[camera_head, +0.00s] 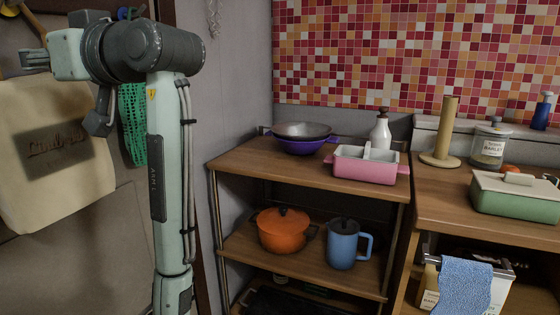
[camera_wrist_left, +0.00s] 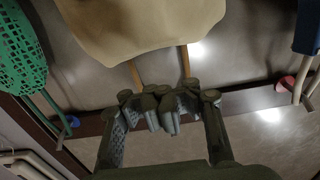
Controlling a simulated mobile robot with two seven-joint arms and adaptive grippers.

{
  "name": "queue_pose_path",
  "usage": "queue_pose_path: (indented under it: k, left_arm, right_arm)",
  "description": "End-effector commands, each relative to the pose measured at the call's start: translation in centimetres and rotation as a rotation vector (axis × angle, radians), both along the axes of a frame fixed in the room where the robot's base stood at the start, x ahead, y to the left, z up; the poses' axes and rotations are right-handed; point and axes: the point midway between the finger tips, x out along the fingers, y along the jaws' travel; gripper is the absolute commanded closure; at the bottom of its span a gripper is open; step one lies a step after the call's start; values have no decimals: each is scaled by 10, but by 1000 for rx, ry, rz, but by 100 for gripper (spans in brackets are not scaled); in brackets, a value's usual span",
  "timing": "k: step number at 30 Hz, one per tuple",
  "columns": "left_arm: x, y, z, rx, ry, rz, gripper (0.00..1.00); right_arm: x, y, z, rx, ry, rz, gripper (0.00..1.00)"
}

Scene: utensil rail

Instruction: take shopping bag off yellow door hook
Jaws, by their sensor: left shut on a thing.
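The cream shopping bag (camera_head: 52,150) with dark printing hangs at the left of the head view. In the left wrist view its body (camera_wrist_left: 140,25) is at the top, with two tan straps running toward my fingers. My left gripper (camera_head: 32,60) is in front of the bag's top in the head view. In the left wrist view the gripper (camera_wrist_left: 160,108) is shut on the bag's straps, its fingers close together. A yellow piece (camera_head: 10,8) shows at the upper left corner; the yellow hook is not clearly seen, and whether the straps still rest on it cannot be told.
A green net bag (camera_head: 133,125) hangs just right of the shopping bag, near a blue hook (camera_wrist_left: 72,122). A pink hook (camera_wrist_left: 287,83) holds another item. A wooden shelf (camera_head: 240,165) with pots stands to the right.

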Motion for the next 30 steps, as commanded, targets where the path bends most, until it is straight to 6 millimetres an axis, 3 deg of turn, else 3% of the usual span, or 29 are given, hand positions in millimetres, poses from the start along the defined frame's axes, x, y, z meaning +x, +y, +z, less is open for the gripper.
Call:
queue_pose_path:
  k: [5, 21, 29, 30]
  left_arm:
    - [-1, -2, 0, 0, 0, -1, 100]
    - [-18, -45, 0, 0, 0, -1, 100]
    - [-19, -46, 0, 0, 0, 0, 100]
    - [-19, -46, 0, 0, 0, 0, 85]
  right_arm:
    - [0, 0, -1, 0, 0, 0, 52]
    - [0, 0, -7, 0, 0, 0, 52]
    - [0, 0, -7, 0, 0, 0, 52]
    - [0, 0, -7, 0, 0, 0, 52]
